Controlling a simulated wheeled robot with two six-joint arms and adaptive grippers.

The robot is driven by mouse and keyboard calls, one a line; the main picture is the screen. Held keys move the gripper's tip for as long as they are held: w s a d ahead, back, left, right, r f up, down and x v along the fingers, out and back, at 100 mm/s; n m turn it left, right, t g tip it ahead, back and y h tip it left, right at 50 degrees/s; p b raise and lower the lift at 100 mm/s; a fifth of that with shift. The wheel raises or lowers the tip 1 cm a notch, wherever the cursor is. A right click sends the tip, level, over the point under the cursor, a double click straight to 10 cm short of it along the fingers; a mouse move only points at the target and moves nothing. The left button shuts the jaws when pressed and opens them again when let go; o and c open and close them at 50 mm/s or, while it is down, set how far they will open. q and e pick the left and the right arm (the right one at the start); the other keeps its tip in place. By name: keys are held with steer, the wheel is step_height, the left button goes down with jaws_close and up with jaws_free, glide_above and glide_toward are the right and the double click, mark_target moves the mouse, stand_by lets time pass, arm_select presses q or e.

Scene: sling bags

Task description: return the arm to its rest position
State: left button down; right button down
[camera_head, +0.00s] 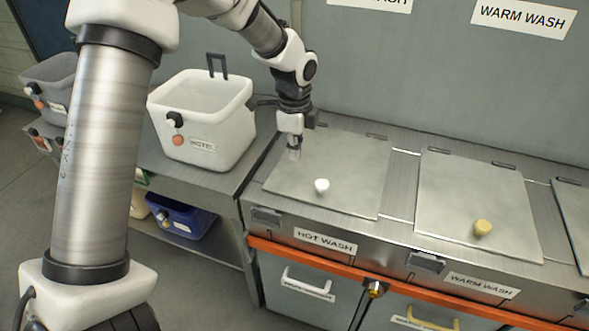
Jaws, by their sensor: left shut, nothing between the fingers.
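My left arm rises along the left side of the view and bends over the top. Its gripper (294,152) hangs above the closed steel lid marked HOT WASH (350,160). The gripper is shut and empty, with its fingers pointing down. It is behind and left of the lid's white knob (321,186) and apart from it. My right gripper is not in view.
A white bin marked HOTEL (200,115) with a dark upright handle stands left of the gripper. The closed warm wash lid (475,190) with a yellow knob (482,228) is at right. A blue bin (183,219) sits on the lower shelf. An orange rail (345,268) runs along the front.

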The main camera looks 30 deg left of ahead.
arm_select(q)
steer(key=shift+a+r, duration=0.15)
steer(key=shift+r, duration=0.25)
steer(key=s+f, duration=0.1)
steer(key=f, duration=0.2)
steer(key=s+f+g, duration=0.1)
steer(key=f, duration=0.1)
steer(key=s+d+f+g, duration=0.1)
steer(key=s+f, duration=0.1)
steer(key=f, duration=0.1)
steer(key=shift+f, duration=0.3)
steer(key=s+d+f+n+g, duration=0.1)
steer(key=s+d+f+n, duration=0.2)
steer(key=s+f, duration=0.55)
steer(key=s+d+f+n+g, duration=0.1)
steer(key=s+d+f+n, duration=0.15)
steer(key=s+f, duration=0.6)
steer(key=s+d+f+n+g, duration=0.1)
steer(key=s+d+f+n, duration=0.3)
steer(key=s, duration=0.9)
steer(key=w+a+f+n+t, duration=0.1)
steer(key=w+a+n+t, duration=0.1)
steer(key=w+n+t, duration=0.2)
steer(key=shift+w+n+t, duration=0.3)
steer(key=shift+w+n, duration=0.6)
steer(key=shift+n, duration=0.25)
steer(key=shift+f, duration=0.1)
